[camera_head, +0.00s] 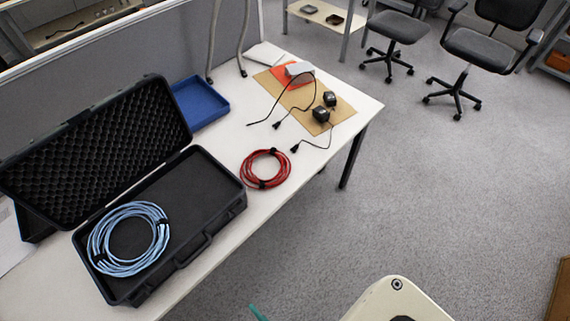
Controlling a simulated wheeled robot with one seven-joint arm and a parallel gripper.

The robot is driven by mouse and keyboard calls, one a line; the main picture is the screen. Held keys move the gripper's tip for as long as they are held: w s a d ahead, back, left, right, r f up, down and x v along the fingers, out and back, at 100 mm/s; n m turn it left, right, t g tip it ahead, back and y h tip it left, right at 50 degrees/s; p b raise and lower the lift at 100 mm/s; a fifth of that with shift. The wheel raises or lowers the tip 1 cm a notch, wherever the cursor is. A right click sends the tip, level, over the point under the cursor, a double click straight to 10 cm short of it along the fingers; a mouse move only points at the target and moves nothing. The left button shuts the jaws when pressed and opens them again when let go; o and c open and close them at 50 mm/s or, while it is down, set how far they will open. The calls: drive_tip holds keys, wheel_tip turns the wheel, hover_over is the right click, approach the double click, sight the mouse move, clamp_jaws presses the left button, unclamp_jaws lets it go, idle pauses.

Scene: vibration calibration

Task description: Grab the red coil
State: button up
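A red coil (246,172) of cable with dark ties lies flat on the white table (223,147), near its front edge and just right of the open black case. The coil is fully in view and nothing touches it from above. My gripper is not in view. A pale part of my own body shows at the bottom edge, apart from the coil.
The open black case (216,208) holds a blue coil (93,243). A blue tray (205,101) stands behind it. A brown mat (343,107) with small black devices (320,114) and cables lies right of the coil. Office chairs (480,46) stand beyond; the floor (400,200) is clear.

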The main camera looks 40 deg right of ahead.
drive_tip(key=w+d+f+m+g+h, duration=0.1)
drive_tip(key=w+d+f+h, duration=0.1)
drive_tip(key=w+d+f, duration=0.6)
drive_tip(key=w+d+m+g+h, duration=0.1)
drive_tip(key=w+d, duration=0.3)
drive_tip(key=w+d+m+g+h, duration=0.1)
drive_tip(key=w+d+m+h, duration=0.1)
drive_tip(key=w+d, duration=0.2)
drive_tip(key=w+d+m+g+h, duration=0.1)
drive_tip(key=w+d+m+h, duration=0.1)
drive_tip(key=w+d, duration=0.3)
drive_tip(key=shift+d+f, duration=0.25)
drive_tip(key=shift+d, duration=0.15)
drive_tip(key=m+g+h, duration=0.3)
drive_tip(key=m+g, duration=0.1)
approach(284, 170)
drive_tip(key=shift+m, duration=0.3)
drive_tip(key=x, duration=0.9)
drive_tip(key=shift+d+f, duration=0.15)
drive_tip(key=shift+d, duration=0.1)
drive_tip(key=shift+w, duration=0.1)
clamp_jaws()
